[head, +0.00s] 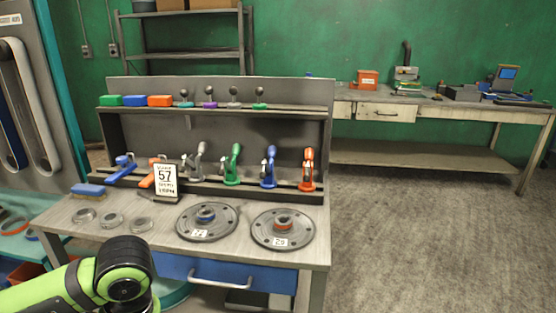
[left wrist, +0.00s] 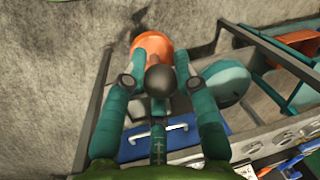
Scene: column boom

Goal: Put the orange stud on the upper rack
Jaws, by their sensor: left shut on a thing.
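The orange stud (left wrist: 152,46), with an orange base and a dark ball knob, is held between the teal fingers of my left gripper (left wrist: 159,68) in the left wrist view. That gripper is shut on it, with grey floor behind. In the head view only my left arm shows at the bottom left; its gripper and the stud are hidden or out of frame. The upper rack (head: 295,112) runs along the back of the workbench. It bears coloured blocks at the left, then several ball-topped studs. My right gripper is in neither view.
Two round discs (head: 207,221) (head: 283,229), glass dishes and a blue brush (head: 88,190) lie on the workbench top. The upper rack's right end is bare.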

